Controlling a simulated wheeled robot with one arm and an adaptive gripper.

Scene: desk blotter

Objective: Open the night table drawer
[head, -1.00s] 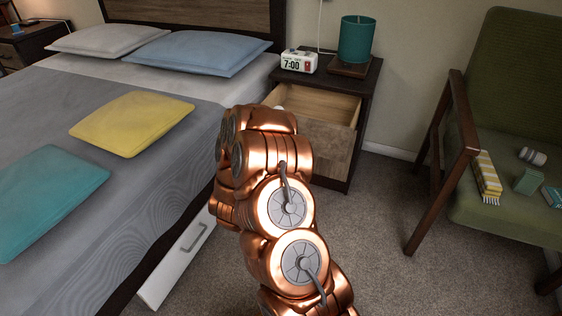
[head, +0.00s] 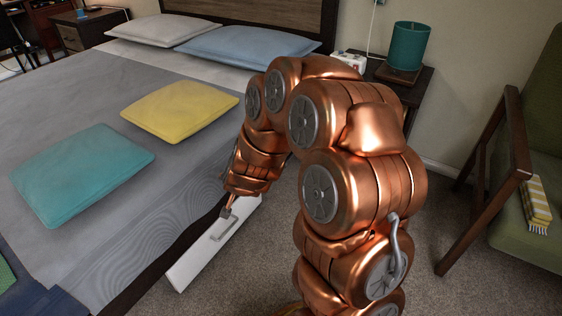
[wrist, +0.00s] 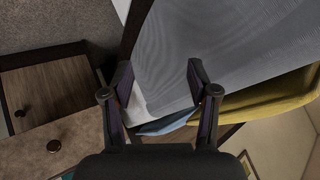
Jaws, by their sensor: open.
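The night table (head: 424,92) stands by the bed in the head view, and my arm covers its front and drawer there. In the wrist view, turned round, its wooden fronts show at the left. One front (wrist: 52,88) has a dark knob (wrist: 19,113). The other, the drawer front (wrist: 85,140) with a knob (wrist: 54,145), appears to stand out from the table. My gripper (head: 228,211) is low beside the bed, near the white under-bed drawer. In the wrist view my gripper (wrist: 158,86) is open and empty, apart from the night table.
The white under-bed drawer (head: 195,260) with a grey handle sticks out by the bed (head: 190,95). A teal lamp (head: 409,46) and white clock (head: 348,60) are on the night table. A green chair (head: 535,150) stands right. Carpet between is free.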

